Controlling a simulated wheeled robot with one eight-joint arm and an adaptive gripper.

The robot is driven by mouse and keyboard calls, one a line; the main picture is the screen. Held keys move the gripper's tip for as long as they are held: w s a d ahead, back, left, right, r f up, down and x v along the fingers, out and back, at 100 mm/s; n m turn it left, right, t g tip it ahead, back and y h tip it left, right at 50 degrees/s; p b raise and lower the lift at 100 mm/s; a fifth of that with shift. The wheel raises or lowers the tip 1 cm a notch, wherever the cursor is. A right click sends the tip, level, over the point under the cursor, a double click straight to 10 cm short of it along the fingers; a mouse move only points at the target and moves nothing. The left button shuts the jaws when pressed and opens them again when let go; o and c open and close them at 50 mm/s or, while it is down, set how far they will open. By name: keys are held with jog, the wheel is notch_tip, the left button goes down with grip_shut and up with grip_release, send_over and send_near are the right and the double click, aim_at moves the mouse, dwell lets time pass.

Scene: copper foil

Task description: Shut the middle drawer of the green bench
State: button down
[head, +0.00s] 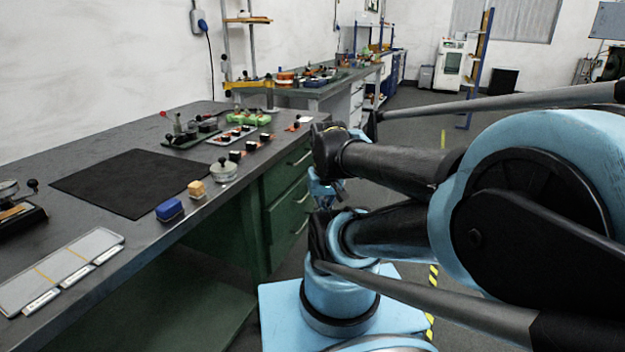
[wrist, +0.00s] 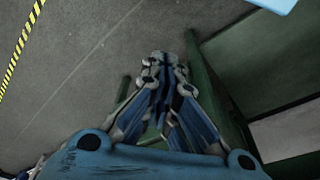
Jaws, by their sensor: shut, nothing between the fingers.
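The green bench (head: 150,114) has a dark top and a stack of green drawers (head: 284,178) under its far right end. Light handles show on the drawer fronts. My arm covers part of the stack, so I cannot tell how far the middle drawer stands out. My gripper (head: 322,188) is beside the drawer fronts, partly hidden by my arm. In the wrist view my gripper (wrist: 160,65) is shut and empty. A long green edge (wrist: 207,78) runs just right of its fingers, and a shorter green bar shows at their left; contact is unclear.
On the bench top are a black mat (head: 130,182), a blue block (head: 169,210), a yellowish block (head: 197,189) and a round metal container (head: 223,170). Open grey floor (wrist: 105,45) lies left of my gripper in the wrist view, with a yellow-black stripe (wrist: 22,42) beyond.

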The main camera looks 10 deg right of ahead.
jog(key=w+d+r+m+y, duration=0.1)
jog(key=w+r+m+y, duration=0.1)
jog(key=w+m, duration=0.55)
jog(key=w+d+r+m+y, duration=0.1)
jog(key=w+r+m+y, duration=0.3)
jog(key=w, duration=0.7)
jog(key=w+d+f+m+t+y, duration=0.1)
jog(key=w+d+f+m+t, duration=0.1)
jog(key=w+d+f+m, duration=0.45)
jog(key=w+d+f+m+t, duration=0.1)
jog(key=w+d+f+m, duration=0.3)
jog(key=w+d+m, duration=0.5)
jog(key=n, duration=0.2)
send_near(305, 183)
notch_tip(305, 183, down, 3)
jog(key=a, duration=0.1)
jog(key=shift+w+a+f, duration=0.2)
jog(key=shift+w+a, duration=0.5)
jog(key=shift+w, duration=0.15)
